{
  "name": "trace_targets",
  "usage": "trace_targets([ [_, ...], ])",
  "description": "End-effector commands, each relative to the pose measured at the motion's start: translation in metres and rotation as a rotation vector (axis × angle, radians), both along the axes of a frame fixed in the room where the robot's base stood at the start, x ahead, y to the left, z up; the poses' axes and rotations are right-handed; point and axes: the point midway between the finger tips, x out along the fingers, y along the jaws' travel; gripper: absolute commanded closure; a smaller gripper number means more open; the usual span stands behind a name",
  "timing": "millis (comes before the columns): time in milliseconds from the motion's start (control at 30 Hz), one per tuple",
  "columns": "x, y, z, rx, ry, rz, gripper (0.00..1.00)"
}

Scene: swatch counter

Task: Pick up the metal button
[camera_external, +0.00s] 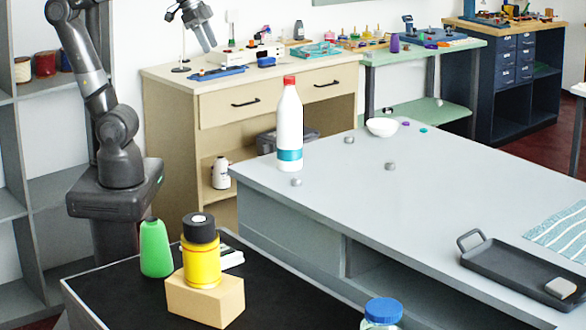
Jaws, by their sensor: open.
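Three small grey lumps lie on the grey table (330,205): one near the bottle's foot (296,182), one further back (349,140), and one to the right (390,166). Any of them could be the metal button; they are too small to tell apart. My gripper (207,46) shows at the top left, raised in front of the wooden cabinet. It is open and looks empty, far left of the grey lumps and well apart from them. Part of my arm passes out of the top of the picture.
A white bottle (289,130) with a red cap and a white bowl (382,127) stand on the grey table. A dark tray (500,272) lies at right. A yellow jar (201,265) on a box and a green bottle (155,250) stand on the black surface. The table's middle is clear.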

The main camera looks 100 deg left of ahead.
Motion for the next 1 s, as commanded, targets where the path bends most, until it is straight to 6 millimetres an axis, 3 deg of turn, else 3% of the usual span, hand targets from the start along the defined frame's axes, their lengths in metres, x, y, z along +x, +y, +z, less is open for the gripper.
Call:
trace_targets([
  [300,0.097,-0.055,0.024,0.021,0.098,-0.153,0.49],
  [600,0.181,-0.126,0.016,0.049,0.183,-0.293,0.49],
  [800,0.222,-0.175,-0.001,0.069,0.231,-0.374,0.49],
  [1000,0.243,-0.207,-0.016,0.083,0.26,-0.424,0.49],
])
